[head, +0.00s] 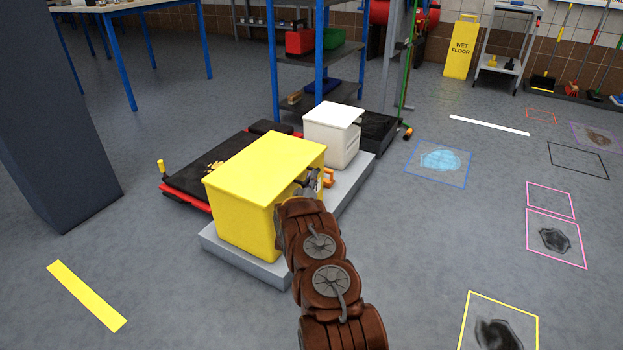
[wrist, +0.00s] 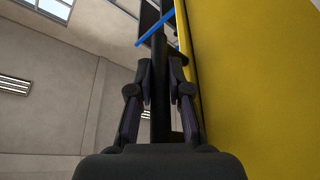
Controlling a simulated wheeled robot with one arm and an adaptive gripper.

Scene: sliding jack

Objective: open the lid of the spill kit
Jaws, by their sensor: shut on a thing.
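The spill kit looks to be the yellow box (head: 250,205) on a low grey platform; its flat lid (head: 268,155) lies shut on top. My gripper (head: 314,181) is at the kit's right side, just under the lid's edge, at the end of my brown arm. In the wrist view the kit's yellow wall (wrist: 250,80) fills the right side. There my gripper (wrist: 160,65) has its two fingers closed in on a dark bar (wrist: 160,100) beside that wall. The bar looks like a handle of the kit; where it joins the kit is hidden.
A white box (head: 332,138) stands behind the kit on the platform (head: 237,262). A black and red flat cart (head: 185,180) lies to the left. The floor on the right is open, with marked spill patches.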

